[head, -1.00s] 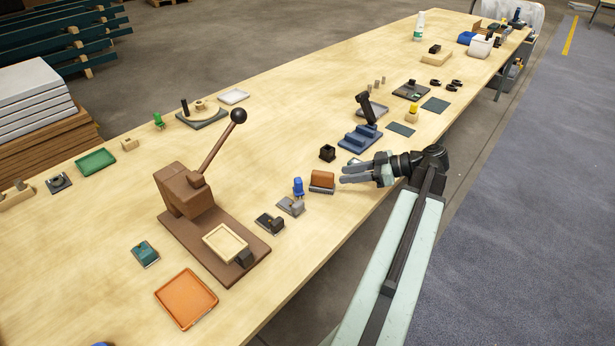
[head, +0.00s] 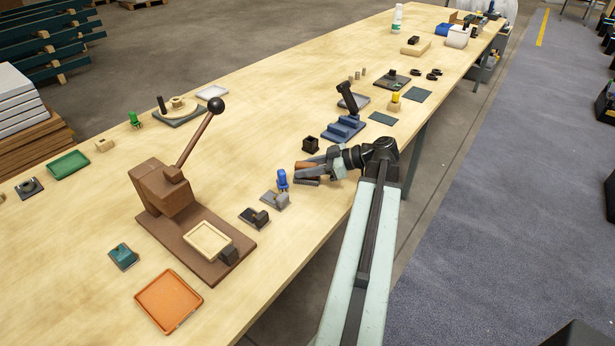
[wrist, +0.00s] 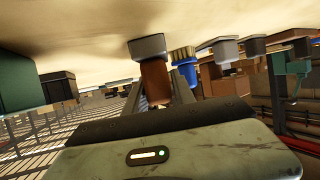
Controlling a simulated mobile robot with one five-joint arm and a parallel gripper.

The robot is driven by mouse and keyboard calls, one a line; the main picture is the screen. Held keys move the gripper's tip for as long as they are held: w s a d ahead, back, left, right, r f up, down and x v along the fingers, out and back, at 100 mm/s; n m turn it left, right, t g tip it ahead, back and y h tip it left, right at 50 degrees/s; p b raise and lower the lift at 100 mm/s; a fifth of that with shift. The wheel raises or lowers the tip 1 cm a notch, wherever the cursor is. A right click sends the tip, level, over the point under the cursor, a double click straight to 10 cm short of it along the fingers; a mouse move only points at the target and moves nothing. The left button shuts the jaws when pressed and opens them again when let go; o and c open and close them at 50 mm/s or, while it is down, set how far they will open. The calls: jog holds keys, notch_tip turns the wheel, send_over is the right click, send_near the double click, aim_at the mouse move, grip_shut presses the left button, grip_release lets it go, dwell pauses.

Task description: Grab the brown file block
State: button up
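The brown file block (head: 306,169) sits on its grey base near the front edge of the table. My gripper (head: 305,171) reaches in from the right, low over the table, with one finger on the far side of the block and one on the near side. The fingers partly hide the block in the head view. In the wrist view, where the table is at the top, the brown block (wrist: 155,80) shows between the two spread fingers (wrist: 158,98). The fingers look open, and I cannot tell whether either one touches the block.
A blue-topped piece (head: 282,179) stands close to the left of the block. A small black square holder (head: 311,144) is just behind, and a blue stepped stand (head: 343,128) lies beyond. A brown lever press (head: 180,200) stands to the left.

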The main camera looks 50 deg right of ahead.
jog(key=x, duration=0.2)
jog(key=shift+w+a+f, duration=0.15)
jog(key=shift+w+f, duration=0.1)
jog(key=shift+w, duration=0.05)
grip_shut()
notch_tip(320, 180, up, 10)
jog(key=p, duration=1)
jog(key=shift+r, duration=0.15)
